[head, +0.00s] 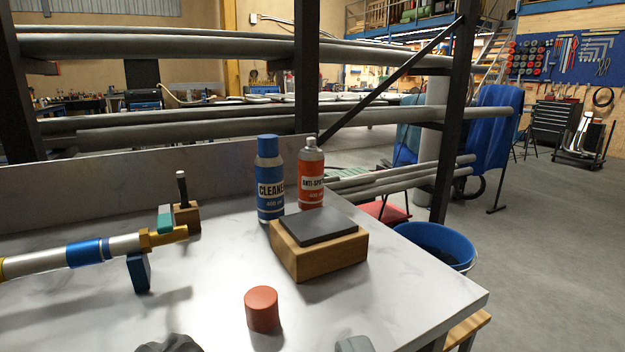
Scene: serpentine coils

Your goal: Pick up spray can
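Two spray cans stand upright side by side near the back edge of the white marbled table (215,285). The left one is a blue can (270,180) with a blue cap and the label "CLEANER". The right one is a red and white can (311,180) with a grey top, its label starting "ANTI-SP". A wooden block with a dark slab on top (318,245) stands in front of both and hides the foot of the red can. I cannot make out my gripper in this view.
An orange-red cylinder (262,309) stands near the front. A metal torch-like tool (80,254) rests on supports at left. Two partly cut-off grey shapes show at the bottom edge. Pipe racks stand behind; a blue bucket (432,246) is beyond the right edge.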

